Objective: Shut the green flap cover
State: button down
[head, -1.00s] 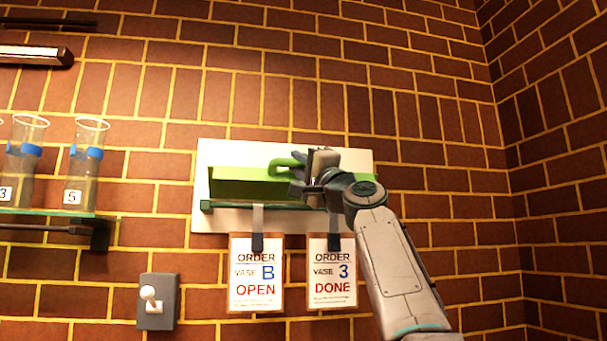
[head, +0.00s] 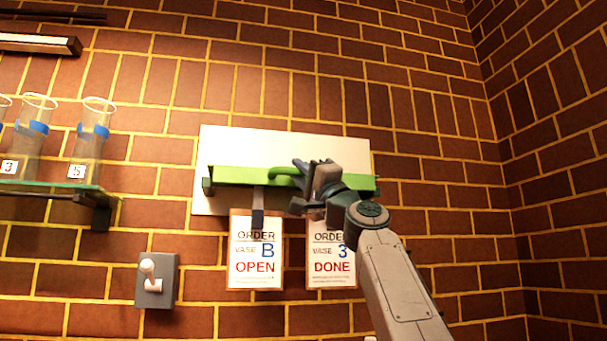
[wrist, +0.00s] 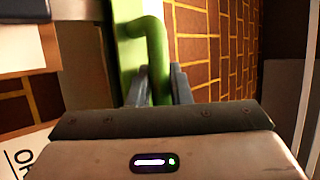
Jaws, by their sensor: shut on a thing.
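The green flap cover (head: 235,175) is on a white wall panel (head: 285,143) in the head view. It shows as a thin green band across the panel and seems to stand out from it; its exact angle is hard to tell. Its green handle (head: 284,172) curves up near the middle. My gripper (head: 299,174) is shut on the handle and hides part of the flap's right half. In the wrist view, the green handle (wrist: 158,55) runs between the fingers (wrist: 160,88), beside the green flap (wrist: 128,45).
Two order cards, "B OPEN" (head: 255,265) and "3 DONE" (head: 332,268), hang below the flap. A switch box (head: 157,280) is at lower left. Glass vases (head: 92,140) stand on a shelf (head: 60,187) at left. The brick wall at right is clear.

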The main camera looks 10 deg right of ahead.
jog(key=shift+w+f, duration=0.2)
jog(key=shift+f, duration=0.3)
jog(key=c, duration=1.6)
grip_release()
jog(key=shift+b, duration=0.3)
jog(key=b+v, duration=1.2)
jog(key=v, duration=0.2)
jog(key=shift+r, duration=0.25)
jog(key=shift+s, duration=0.1)
